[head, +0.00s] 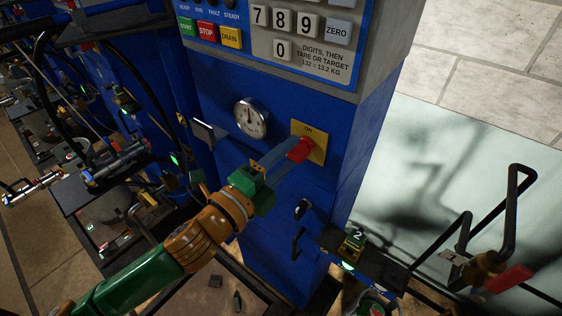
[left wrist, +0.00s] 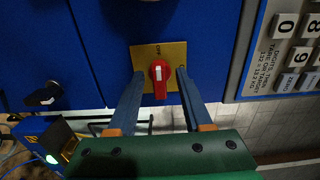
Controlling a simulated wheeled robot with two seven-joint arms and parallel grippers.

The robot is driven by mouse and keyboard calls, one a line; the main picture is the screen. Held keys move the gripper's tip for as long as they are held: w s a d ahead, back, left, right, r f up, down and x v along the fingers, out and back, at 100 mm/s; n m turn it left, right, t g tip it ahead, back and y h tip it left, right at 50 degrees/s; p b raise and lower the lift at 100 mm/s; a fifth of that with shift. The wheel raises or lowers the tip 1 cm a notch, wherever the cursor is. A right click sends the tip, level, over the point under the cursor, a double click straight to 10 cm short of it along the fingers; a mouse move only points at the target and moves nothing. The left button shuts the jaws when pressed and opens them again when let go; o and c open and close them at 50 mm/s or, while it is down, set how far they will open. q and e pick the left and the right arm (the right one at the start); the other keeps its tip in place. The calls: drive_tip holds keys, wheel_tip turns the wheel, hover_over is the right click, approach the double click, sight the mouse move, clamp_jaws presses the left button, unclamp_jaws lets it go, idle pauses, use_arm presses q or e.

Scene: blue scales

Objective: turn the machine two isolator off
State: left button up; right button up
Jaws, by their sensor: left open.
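The isolator is a red rotary knob (head: 301,150) on a yellow plate (head: 321,143), on the front of a blue machine column (head: 262,205). The plate reads ON at its top in the head view. The left wrist view shows the knob (left wrist: 159,86) with a white mark, lengthwise up and down in that rolled picture; the small label beside it is hard to read. My left gripper (head: 295,154) is open, its blue fingers reaching to the knob, one on each side. Gaps to the knob show in the left wrist view. My right gripper is not in view.
A round gauge (head: 251,118) is left of the plate, and a keypad panel (head: 293,30) is above. A block marked 2 (head: 354,242) sits on a dark shelf below right. A black bent handle (head: 512,205) stands at right. More blue machines crowd the left.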

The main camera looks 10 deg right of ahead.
sight(289, 156)
use_arm(q)
drive_tip(key=b+v, duration=0.1)
drive_tip(key=v, duration=0.3)
drive_tip(key=shift+s+a+f, duration=0.15)
drive_tip(key=shift+a, duration=0.1)
drive_tip(key=shift+s+a, duration=0.3)
drive_tip(key=shift+d, duration=0.1)
